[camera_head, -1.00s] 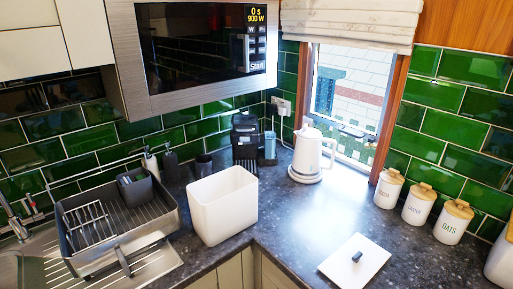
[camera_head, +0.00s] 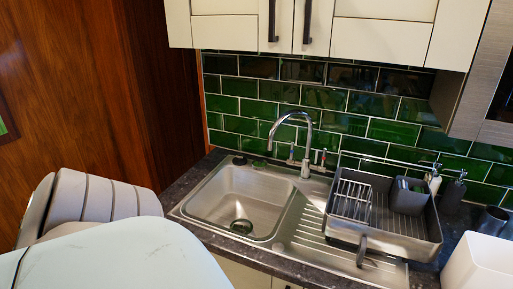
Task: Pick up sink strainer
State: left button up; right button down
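The steel sink (camera_head: 205,205) is set into the dark worktop at the middle of the view. A small round dark metal piece (camera_head: 241,227) sits at the drain in the bottom of the basin; it looks like the sink strainer, but it is too small to tell strainer from drain fitting. A small black round object (camera_head: 240,160) lies on the back rim of the sink, with a small green item (camera_head: 260,163) beside it. Neither of my grippers is in view.
A tall tap (camera_head: 308,140) rises behind the basin. A dark dish rack (camera_head: 425,243) stands on the drainboard to the right, with a white bin (camera_head: 480,265) beyond it. Wall cupboards (camera_head: 380,40) hang above. A wooden wall (camera_head: 80,90) stands at left.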

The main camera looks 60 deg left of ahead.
aim_at(258, 165)
jog(key=u, duration=1.9)
jog(key=z, duration=0.4)
jog(key=l+z, duration=0.1)
jog(key=z, duration=0.75)
jog(key=i+l+z, duration=0.1)
jog(key=z, duration=0.3)
jog(key=u, duration=1.25)
jog(key=j+z, duration=0.2)
jog(key=z, duration=0.55)
jog(key=j+z, duration=0.35)
jog(key=j, duration=0.15)
jog(key=k+j+z, duration=0.15)
jog(key=j+z, duration=0.2)
jog(key=j, duration=0.15)
